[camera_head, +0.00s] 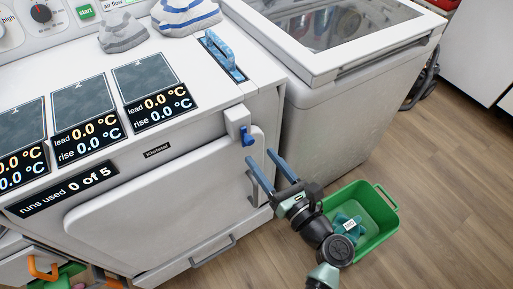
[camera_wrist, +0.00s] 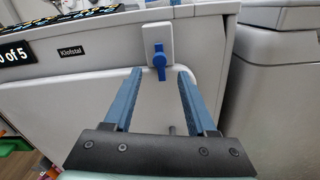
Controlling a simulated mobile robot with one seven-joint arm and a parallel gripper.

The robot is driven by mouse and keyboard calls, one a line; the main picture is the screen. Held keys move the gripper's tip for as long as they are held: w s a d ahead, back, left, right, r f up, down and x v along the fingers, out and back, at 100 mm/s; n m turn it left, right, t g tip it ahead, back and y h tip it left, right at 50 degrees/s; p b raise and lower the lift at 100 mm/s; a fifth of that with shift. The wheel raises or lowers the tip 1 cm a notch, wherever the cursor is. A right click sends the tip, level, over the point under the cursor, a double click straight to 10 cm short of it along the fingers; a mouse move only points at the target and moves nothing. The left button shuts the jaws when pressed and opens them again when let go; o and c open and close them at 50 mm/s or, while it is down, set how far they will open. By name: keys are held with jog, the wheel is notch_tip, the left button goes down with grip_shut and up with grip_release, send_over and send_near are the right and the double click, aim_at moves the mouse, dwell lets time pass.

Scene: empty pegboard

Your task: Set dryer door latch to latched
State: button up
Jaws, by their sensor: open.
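The dryer door latch is a small blue lever (camera_head: 247,139) on a pale mounting block (camera_head: 235,118) at the upper right corner of the white dryer door (camera_head: 165,205). In the wrist view the blue lever (camera_wrist: 159,66) hangs downward from its block, with a round knob partway along it. My gripper (camera_head: 260,162) is open, with two blue fingers pointing at the dryer front just below and right of the lever. In the wrist view the lever shows between and beyond the fingertips (camera_wrist: 160,74). The gripper looks empty, and I cannot tell whether either finger touches the lever.
A green bin (camera_head: 378,208) stands on the wooden floor right of my arm. A white chest-like appliance (camera_head: 330,110) stands right of the dryer. A grey door handle (camera_head: 254,188) is close to my fingers. Display panels and a blue-handled brush (camera_head: 222,52) lie on top.

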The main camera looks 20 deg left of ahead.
jog(key=v, duration=0.8)
jog(key=shift+s+d, duration=0.25)
jog(key=shift+d, duration=0.05)
jog(key=w+r+n+t+h, duration=0.2)
jog(key=w+r+n+h, duration=0.3)
jog(key=w+r+n, duration=0.6)
notch_tip(320, 180, up, 20)
jog(key=d+n+t+h, duration=0.2)
jog(key=n+t+h, duration=0.3)
jog(key=n, duration=0.4)
jog(key=s+d+r+n+t+h+p, duration=0.15)
jog(key=s+r+n+t, duration=0.45)
jog(key=r, duration=0.7)
jog(key=s+r+n+t+h+p, duration=0.1)
jog(key=s+r+n+t+h, duration=0.2)
jog(key=s+r, duration=0.8)
jog(key=w+r+m+p, duration=0.1)
jog(key=w+r+p, duration=0.2)
jog(key=r+p, duration=0.8)
jog(key=shift+d+r, duration=0.2)
jog(key=shift+r, duration=0.7)
